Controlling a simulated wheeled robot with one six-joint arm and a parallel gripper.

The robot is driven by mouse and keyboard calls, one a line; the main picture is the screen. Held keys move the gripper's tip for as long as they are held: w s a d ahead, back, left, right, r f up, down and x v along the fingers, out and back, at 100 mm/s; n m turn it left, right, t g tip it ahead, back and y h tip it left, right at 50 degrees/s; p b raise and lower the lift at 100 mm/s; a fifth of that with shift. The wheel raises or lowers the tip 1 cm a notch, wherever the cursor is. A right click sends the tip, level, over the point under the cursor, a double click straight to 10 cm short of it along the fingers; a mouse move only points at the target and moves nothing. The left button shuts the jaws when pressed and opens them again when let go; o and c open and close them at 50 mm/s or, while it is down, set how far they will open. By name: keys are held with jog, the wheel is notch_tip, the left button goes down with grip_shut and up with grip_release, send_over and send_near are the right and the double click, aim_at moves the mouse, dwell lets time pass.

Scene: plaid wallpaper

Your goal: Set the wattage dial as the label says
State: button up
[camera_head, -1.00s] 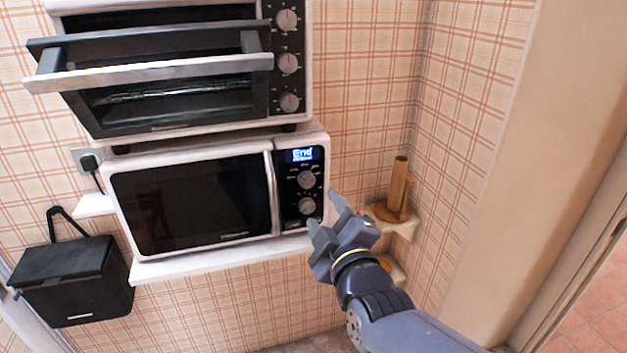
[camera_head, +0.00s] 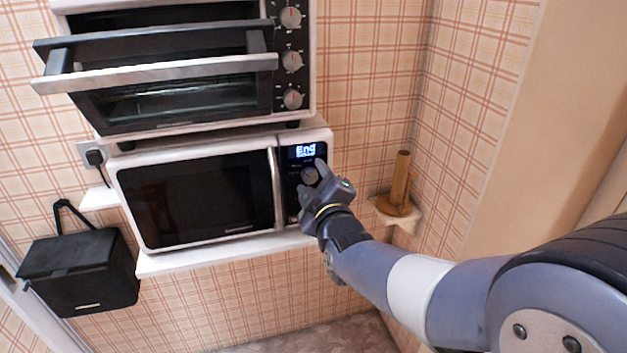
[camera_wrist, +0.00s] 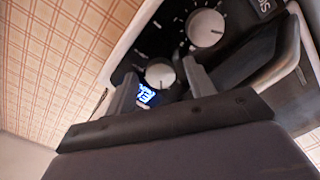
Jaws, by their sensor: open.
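The white microwave (camera_head: 215,195) stands on a shelf, its black panel at right with a lit display reading "End" (camera_head: 305,151). Just below the display is a round grey dial (camera_head: 310,176), partly behind my gripper (camera_head: 312,180). The lower dial is hidden in the head view. In the wrist view, the dial near the display (camera_wrist: 160,73) appears between my open fingers (camera_wrist: 160,76); contact cannot be told. A second, larger-looking dial (camera_wrist: 205,27) shows beyond the right finger. Which is the wattage dial cannot be told. I can read no setting label.
A toaster oven (camera_head: 180,100) with its door partly open and several knobs sits just above the microwave. A wooden holder (camera_head: 399,185) stands on a corner shelf at right. A black box (camera_head: 80,270) hangs at lower left.

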jog(key=c, duration=1)
jog(key=shift+o, duration=0.2)
jog(key=shift+f+b, duration=0.1)
jog(key=shift+b, duration=0.25)
